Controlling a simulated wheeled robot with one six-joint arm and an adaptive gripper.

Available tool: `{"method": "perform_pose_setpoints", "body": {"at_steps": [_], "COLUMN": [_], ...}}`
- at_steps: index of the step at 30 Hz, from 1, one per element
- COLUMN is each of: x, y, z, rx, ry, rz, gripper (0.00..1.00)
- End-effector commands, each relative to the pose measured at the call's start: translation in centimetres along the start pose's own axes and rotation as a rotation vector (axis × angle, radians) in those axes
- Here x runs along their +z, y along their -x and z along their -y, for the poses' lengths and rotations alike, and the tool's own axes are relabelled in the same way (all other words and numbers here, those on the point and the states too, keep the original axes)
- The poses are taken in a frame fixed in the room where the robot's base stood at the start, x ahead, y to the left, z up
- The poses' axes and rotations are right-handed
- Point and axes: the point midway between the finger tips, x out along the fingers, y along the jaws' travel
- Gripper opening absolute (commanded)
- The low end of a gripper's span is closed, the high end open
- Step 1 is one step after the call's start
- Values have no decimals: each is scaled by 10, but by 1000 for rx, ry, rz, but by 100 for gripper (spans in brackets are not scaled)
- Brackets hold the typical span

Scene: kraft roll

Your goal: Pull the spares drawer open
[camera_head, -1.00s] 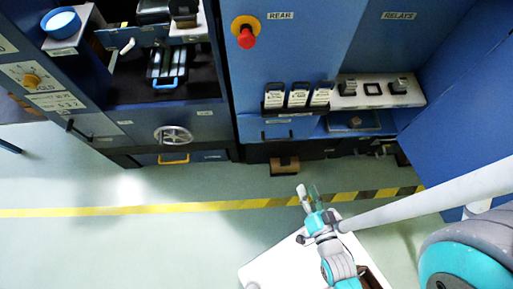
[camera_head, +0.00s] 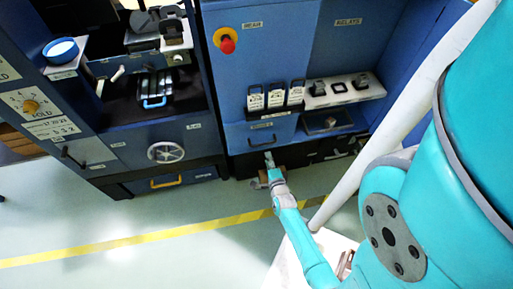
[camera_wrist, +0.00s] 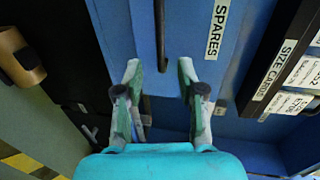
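The spares drawer (camera_wrist: 190,25) has a blue front with a white SPARES label (camera_wrist: 217,28) in the wrist view. Its dark bar handle (camera_wrist: 160,35) lies in line with the gap between my fingers. In the head view, the drawer (camera_head: 285,130) is below the card holders and looks shut. My gripper (camera_wrist: 161,75) is open and empty, with one fingertip on each side of the handle's line. The handle's end is at or just beyond the fingertips; I cannot tell whether they touch it. In the head view, my gripper (camera_head: 269,158) is just in front of the drawer's lower part.
A brown object (camera_wrist: 22,60) is beside the drawer in the wrist view. Card holders (camera_head: 275,97) stand above the drawer. A handwheel (camera_head: 166,152) and a yellow-handled drawer (camera_head: 190,177) are to the left. The floor (camera_head: 110,215) in front is clear.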

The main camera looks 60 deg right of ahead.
Motion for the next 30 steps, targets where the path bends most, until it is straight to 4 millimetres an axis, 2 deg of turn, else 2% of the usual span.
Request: {"method": "perform_pose_setpoints", "body": {"at_steps": [18,24,30], "x": [0,1,1], "y": [-88,-101,-103], "z": [1,0,0], "rx": [-1,1,0], "ry": [2,3,3], "rz": [1,2,2], "gripper": [39,39,39]}}
